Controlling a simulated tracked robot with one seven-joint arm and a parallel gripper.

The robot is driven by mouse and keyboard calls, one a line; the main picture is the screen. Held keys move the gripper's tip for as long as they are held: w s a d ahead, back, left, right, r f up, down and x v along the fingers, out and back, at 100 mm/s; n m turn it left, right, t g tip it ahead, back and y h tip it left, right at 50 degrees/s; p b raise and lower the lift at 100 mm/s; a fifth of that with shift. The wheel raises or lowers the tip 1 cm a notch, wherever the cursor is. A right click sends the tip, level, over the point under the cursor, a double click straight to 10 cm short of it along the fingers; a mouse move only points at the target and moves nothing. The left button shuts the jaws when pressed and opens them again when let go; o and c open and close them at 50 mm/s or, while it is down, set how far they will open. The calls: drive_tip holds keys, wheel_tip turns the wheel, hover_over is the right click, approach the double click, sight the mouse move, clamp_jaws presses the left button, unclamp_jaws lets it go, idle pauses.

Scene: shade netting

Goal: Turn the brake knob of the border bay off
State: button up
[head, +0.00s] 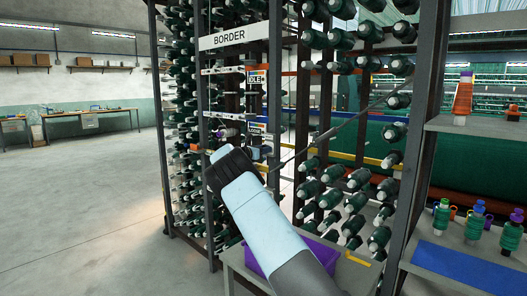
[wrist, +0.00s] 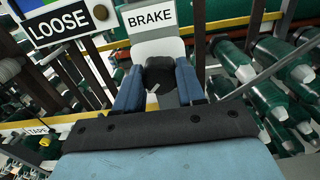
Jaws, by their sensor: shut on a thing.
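The brake knob (wrist: 158,71) is dark with a pale mark. It sits on a white plate below the BRAKE label (wrist: 151,19) in the wrist view. My gripper (wrist: 157,82) has its two blue fingers on either side of the knob and is shut on it. In the head view my arm reaches to the border bay, under the BORDER sign (head: 234,36). There my wrist hides the knob and my fingers.
Racks of green bobbins (head: 340,39) crowd both sides. A shelf (head: 475,128) stands at right. The floor (head: 85,200) at left is clear.

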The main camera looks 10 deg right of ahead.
drive_tip(key=shift+a+f, duration=0.1)
drive_tip(key=shift+f, duration=0.2)
drive_tip(key=o, duration=0.8)
drive_tip(key=shift+w, duration=0.1)
drive_tip(key=shift+c, duration=0.2)
drive_tip(key=shift+o, duration=1.4)
drive_tip(key=shift+r, duration=0.2)
drive_tip(key=v, duration=1.3)
drive_tip(key=shift+s+a, duration=0.25)
drive_tip(key=shift+a, duration=0.05)
drive_tip(key=shift+f, duration=0.1)
